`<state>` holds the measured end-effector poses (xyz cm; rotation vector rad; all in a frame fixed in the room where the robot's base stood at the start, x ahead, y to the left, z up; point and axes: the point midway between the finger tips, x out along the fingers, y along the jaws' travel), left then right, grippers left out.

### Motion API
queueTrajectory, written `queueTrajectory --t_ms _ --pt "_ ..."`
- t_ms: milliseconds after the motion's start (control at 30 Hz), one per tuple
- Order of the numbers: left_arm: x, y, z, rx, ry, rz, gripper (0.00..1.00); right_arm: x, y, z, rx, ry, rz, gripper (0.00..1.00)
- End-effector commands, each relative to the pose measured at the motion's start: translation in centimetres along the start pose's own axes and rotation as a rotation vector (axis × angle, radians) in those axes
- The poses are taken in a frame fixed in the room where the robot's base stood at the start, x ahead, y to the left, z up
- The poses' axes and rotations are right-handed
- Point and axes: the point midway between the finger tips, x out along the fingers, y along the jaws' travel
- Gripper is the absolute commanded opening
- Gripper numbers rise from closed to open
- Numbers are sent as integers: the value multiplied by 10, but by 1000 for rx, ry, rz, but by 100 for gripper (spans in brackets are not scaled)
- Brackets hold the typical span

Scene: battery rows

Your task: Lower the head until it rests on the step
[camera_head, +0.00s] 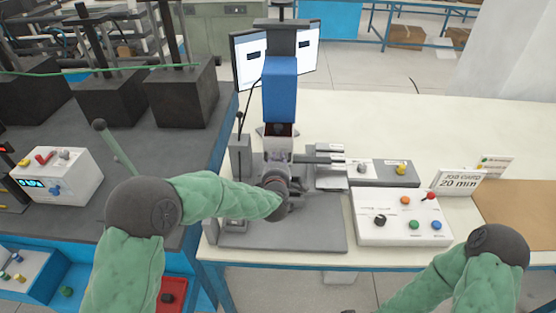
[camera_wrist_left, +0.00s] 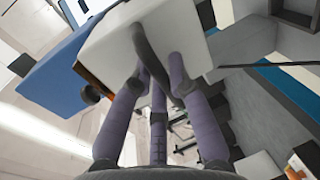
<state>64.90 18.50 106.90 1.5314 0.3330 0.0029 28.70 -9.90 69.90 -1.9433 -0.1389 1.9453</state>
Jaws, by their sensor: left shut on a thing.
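The head is a blue block (camera_head: 280,88) on an upright grey stand above a flat grey base plate (camera_head: 310,237). My left gripper (camera_head: 277,170) is just below the blue block, partly hidden by its own wrist. In the left wrist view its fingers (camera_wrist_left: 153,75) close around a dark curved handle (camera_wrist_left: 150,60) in front of a white block (camera_wrist_left: 165,30); a blue face (camera_wrist_left: 65,75) shows beside it. Small grey stepped pieces (camera_head: 330,181) lie right of the gripper; I cannot tell which is the step. The contact under the head is hidden. My right gripper is out of view.
A white button box (camera_head: 402,232) and a grey box (camera_head: 385,172) stand right of the base plate. Two monitors (camera_head: 250,62) are behind the stand. Dark machines fill the left table.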

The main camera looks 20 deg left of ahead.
Motion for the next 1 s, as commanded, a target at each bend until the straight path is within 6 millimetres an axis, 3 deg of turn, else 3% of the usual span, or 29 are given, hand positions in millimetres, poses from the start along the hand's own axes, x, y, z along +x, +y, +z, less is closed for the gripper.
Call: queueTrajectory --t_ms 33,200,567,600,667,1000 --pt "2 -14 0 1 -1 -7 0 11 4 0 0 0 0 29" --pt "4 -26 0 1 -1 -7 0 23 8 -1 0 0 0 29" --pt "4 -29 0 2 -2 -12 0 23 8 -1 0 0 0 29" --pt "4 -29 0 2 -2 -13 26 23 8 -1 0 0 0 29" --pt "4 -29 0 2 -2 -13 42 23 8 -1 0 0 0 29" --pt "4 -27 1 2 -2 -9 42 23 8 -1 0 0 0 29"
